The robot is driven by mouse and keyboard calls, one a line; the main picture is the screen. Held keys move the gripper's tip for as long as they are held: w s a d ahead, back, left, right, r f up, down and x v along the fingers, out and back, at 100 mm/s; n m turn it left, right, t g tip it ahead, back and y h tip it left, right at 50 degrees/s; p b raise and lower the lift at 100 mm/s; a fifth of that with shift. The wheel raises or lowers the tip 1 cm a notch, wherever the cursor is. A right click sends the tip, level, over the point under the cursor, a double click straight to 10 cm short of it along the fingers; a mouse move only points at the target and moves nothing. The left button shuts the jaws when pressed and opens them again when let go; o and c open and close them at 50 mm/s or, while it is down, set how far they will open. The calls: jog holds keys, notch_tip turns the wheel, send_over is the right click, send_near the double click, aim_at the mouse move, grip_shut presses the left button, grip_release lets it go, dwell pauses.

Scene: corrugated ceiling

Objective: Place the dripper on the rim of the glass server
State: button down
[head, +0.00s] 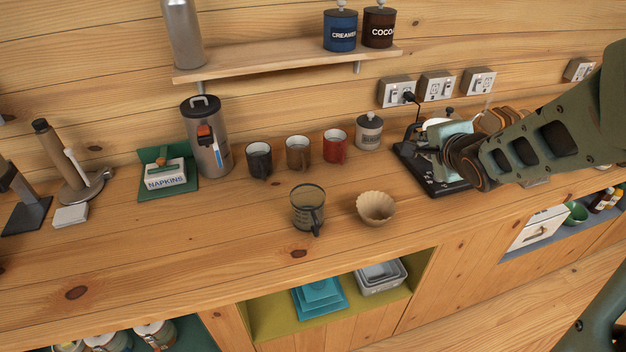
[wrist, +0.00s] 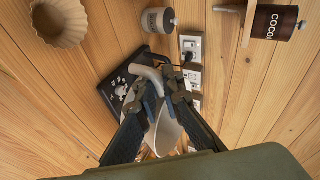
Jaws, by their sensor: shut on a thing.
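The dripper (head: 376,206), a beige fluted cone, stands on the counter just right of the glass server, apart from it. It also shows at the upper left of the wrist view (wrist: 62,20). The glass server (head: 306,208) is a see-through brownish jug with a dark handle towards the front, its top clear. My gripper (wrist: 163,88) is away to the right of both, over the black tray, shut on a pale vessel (wrist: 166,132) with a bent, handle-like part passing between the fingers. What this vessel is I cannot tell. In the head view my arm partly hides that area.
The black tray (head: 418,170) holds cluttered items beside my arm. Three mugs (head: 298,153) and a lidded canister (head: 369,133) stand behind the server. A napkin holder (head: 166,178) and tall flask (head: 207,140) are left. The counter left of the server is clear.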

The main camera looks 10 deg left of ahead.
jog(key=s+a+f+n+g+y+p, duration=0.2)
jog(key=s+a+n+g+y, duration=0.35)
jog(key=s+a, duration=0.9)
jog(key=n+t+b, duration=0.2)
jog(key=b, duration=0.8)
send_over(310, 214)
jog(key=s+a, duration=0.2)
jog(key=a, duration=0.1)
notch_tip(310, 214, down, 13)
jog(key=shift+w+y, duration=0.25)
jog(key=shift+y, duration=0.1)
jog(key=shift+r, duration=0.15)
jog(key=c, duration=2.1)
grip_release()
